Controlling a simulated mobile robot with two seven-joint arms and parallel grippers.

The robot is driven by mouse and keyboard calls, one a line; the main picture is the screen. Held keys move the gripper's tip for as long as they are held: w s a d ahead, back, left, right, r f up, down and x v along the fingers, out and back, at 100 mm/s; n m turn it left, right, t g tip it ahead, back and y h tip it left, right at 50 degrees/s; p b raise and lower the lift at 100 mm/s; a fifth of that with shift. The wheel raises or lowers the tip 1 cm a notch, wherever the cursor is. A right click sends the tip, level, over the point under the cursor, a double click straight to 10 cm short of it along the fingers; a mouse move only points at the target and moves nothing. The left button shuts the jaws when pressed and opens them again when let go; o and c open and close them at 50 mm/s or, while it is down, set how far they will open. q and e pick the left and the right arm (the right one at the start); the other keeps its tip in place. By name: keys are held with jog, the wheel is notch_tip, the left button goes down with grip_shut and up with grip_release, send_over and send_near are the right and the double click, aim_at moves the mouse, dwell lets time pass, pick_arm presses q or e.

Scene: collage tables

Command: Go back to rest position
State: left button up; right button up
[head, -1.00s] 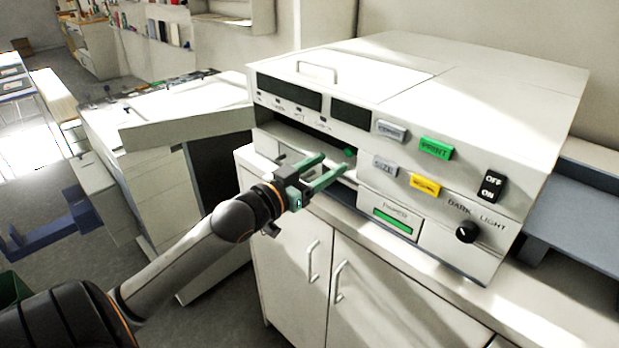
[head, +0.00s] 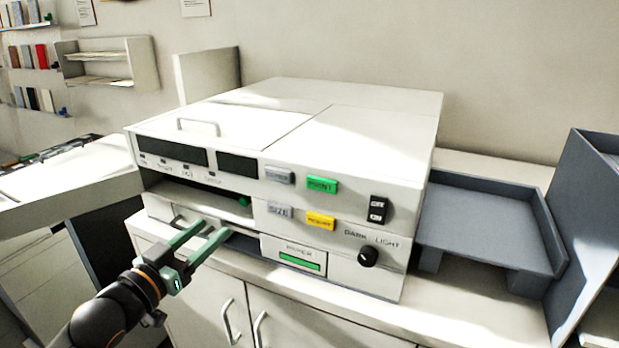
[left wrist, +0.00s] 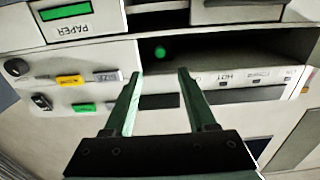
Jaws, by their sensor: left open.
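My left gripper (head: 206,237) is open, with two green fingers and nothing between them. It is in front of the copier's (head: 300,130) left side, just below the open slot (head: 195,198). In the left wrist view the open fingers (left wrist: 158,75) point at the copier front, which appears upside down, with the dark slot (left wrist: 230,52) ahead of them. Whether the fingertips touch the copier, I cannot tell. A small green knob (head: 243,201) shows in the slot. My right gripper is out of view.
The copier stands on a white cabinet (head: 290,308) with handled doors. A grey tray (head: 480,222) is attached at its right, beside a dark blue-grey panel (head: 590,215). A white table or unit (head: 75,180) stands at the left. Wall shelves (head: 108,62) hang behind.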

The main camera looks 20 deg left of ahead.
pick_arm(q)
jog(key=s+d+f+g, duration=0.2)
jog(key=s+f, duration=0.1)
jog(key=f, duration=0.9)
jog(key=s+d+f+g, duration=0.2)
jog(key=d+f+g, duration=0.1)
jog(key=f, duration=0.8)
jog(key=s+d+f+m+g+h, duration=0.1)
jog(key=s+d+f+g, duration=0.2)
jog(key=s+d+f, duration=0.9)
notch_tip(320, 180, down, 3)
jog(key=shift+s+d+g, duration=0.15)
jog(key=shift+d+g, duration=0.25)
jog(key=shift+d, duration=0.3)
jog(key=shift+c, duration=0.2)
